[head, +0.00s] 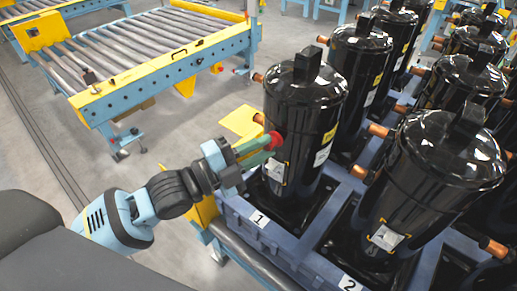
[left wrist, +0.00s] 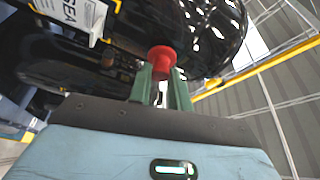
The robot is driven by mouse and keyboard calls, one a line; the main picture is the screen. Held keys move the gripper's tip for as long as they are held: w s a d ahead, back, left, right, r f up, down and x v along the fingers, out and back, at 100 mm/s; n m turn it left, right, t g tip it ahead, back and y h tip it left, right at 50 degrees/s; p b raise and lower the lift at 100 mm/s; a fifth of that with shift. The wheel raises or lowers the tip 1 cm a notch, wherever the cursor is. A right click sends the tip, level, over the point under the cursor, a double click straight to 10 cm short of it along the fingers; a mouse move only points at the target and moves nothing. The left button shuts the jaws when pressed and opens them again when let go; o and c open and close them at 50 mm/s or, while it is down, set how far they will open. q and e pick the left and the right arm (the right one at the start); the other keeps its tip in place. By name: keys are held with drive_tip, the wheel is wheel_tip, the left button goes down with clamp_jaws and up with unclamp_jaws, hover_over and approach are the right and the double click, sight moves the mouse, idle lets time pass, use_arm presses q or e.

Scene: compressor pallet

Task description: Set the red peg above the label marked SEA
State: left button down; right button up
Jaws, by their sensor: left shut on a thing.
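My left gripper (head: 262,145) has green fingers shut on the red peg (head: 275,140), in front of the nearest black compressor (head: 303,100). In the left wrist view the red peg (left wrist: 161,60) sticks out from between the green fingertips (left wrist: 160,85), its wide end against or very close to the black shell; contact cannot be told. The label marked SEA (left wrist: 75,12) is at the upper left of that view, on the black shell. In the head view a white label with yellow corner marks (head: 277,171) sits just below the peg; its text is unreadable. My right gripper is not in view.
Several black compressors with copper stubs stand close together on a blue pallet (head: 262,236) numbered 1 and 2. A second compressor (head: 430,165) with a white label (head: 386,238) stands to the right. A roller conveyor (head: 150,55) is behind left; open floor lies between.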

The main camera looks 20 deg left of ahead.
use_arm(q)
drive_tip(key=shift+w+d, duration=0.1)
drive_tip(key=shift+w, duration=0.2)
idle(0.4)
drive_tip(key=c, duration=1.2)
unclamp_jaws()
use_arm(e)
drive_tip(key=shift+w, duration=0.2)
use_arm(q)
drive_tip(key=shift+s+a+f, duration=0.15)
drive_tip(key=shift+s+a, duration=0.1)
drive_tip(key=r+b+v, duration=0.1)
drive_tip(key=v, duration=0.6)
drive_tip(key=shift+f, duration=0.35)
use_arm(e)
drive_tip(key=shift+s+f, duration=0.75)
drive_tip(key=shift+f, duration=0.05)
use_arm(q)
drive_tip(key=shift+s, duration=0.1)
